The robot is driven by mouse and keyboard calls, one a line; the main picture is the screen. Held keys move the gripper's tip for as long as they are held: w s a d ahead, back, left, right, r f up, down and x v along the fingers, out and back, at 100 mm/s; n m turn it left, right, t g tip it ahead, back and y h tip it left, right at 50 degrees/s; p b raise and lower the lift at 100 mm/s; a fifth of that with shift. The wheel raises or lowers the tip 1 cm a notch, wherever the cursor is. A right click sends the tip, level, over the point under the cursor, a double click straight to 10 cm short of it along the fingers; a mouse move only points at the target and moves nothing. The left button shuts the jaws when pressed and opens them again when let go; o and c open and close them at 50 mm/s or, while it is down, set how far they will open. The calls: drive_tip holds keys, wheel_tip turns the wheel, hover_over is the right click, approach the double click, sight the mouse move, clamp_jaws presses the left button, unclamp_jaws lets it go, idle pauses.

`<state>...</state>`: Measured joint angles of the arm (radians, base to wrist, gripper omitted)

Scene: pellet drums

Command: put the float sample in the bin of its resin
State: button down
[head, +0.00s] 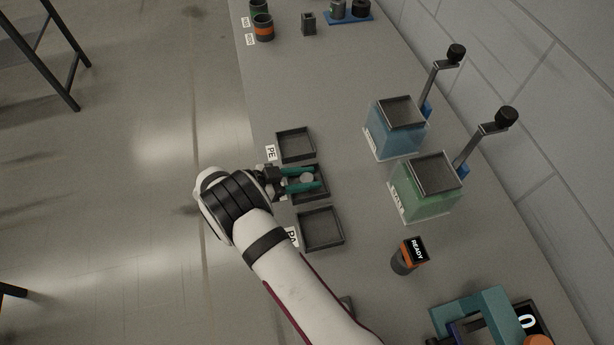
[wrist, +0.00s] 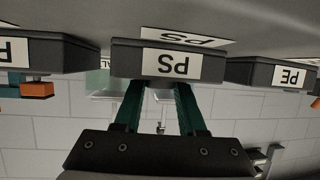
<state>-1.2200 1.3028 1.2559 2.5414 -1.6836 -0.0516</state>
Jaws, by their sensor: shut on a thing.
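My gripper (head: 316,178) reaches over the middle bin (head: 313,198) with its two green fingers. It is shut on a small pale, roundish sample (head: 307,179), which shows between the fingers. I cannot tell its height above the bin floor. In the wrist view the middle bin (wrist: 210,66) carries a PS label and hides the fingertips and sample. The PE bin (head: 295,144) lies on the far side and looks empty; it also shows in the wrist view (wrist: 250,73). The near bin (head: 321,229), its label partly hidden and seemingly PA, looks empty too.
A blue tank (head: 395,137) and a green tank (head: 425,196), each with a crank, stand right of the bins. A dark drum-like unit marked READY (head: 405,258) and a teal frame (head: 490,312) are nearer. Drums (head: 262,28) stand at the far end.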

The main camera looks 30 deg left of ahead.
drive_tip(key=shift+f, duration=0.3)
drive_tip(key=c, duration=0.8)
unclamp_jaws()
drive_tip(key=shift+o, duration=0.2)
